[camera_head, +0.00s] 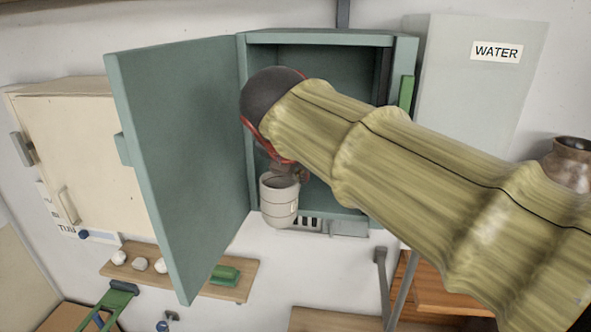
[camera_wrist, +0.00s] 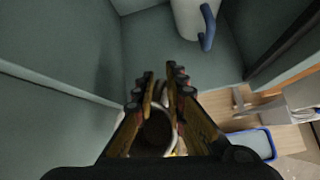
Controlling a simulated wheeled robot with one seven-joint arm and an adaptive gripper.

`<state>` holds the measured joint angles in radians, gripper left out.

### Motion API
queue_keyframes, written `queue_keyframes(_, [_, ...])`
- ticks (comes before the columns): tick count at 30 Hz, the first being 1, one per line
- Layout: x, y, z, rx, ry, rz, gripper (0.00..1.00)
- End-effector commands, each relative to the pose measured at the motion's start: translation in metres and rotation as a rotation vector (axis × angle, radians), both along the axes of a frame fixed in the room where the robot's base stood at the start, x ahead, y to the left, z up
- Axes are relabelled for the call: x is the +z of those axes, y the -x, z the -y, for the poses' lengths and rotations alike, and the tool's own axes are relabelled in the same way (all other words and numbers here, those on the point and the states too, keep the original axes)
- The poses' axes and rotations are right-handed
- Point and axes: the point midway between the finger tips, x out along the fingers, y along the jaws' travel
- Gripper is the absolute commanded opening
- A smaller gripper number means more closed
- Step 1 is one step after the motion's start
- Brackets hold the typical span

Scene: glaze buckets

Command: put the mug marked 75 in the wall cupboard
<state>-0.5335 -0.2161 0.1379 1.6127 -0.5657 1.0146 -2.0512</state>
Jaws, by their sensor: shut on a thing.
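The teal wall cupboard (camera_head: 320,39) has its door (camera_head: 185,150) swung open to the left. My gripper (camera_head: 287,173) is shut on a pale mug (camera_head: 278,206), which hangs upright at the lower left of the cupboard opening in the head view. A small mark shows on the mug's side, too small to read. In the wrist view, my gripper (camera_wrist: 165,85) has its fingers on the mug (camera_wrist: 155,135), whose dark inside shows between them. Whether the mug is past the cupboard's front edge I cannot tell. My arm hides much of the interior.
A white vessel with a blue handle (camera_wrist: 207,28) stands inside the cupboard in the wrist view. A cream cupboard (camera_head: 85,150) is at left, a grey panel labelled WATER (camera_head: 470,90) at right. A wooden shelf (camera_head: 200,283) with small items is below the door.

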Motion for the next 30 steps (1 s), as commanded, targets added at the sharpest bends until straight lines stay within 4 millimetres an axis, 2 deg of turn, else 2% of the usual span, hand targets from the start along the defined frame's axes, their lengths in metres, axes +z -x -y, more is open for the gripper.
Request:
queue_keyframes(5, [0.002,-0.025,0.005,-0.004,-0.001,-0.002,0.0])
queue_keyframes(12, [0.003,-0.083,0.014,-0.004,-0.001,-0.002,0.0])
queue_keyframes(18, [0.003,-0.123,0.02,-0.002,0.0,0.001,0.0])
queue_keyframes(26, [0.002,-0.141,0.022,0.0,-0.001,0.001,0.0])
queue_keyframes(30, [0.002,-0.157,0.025,-0.002,0.0,0.001,0.0])
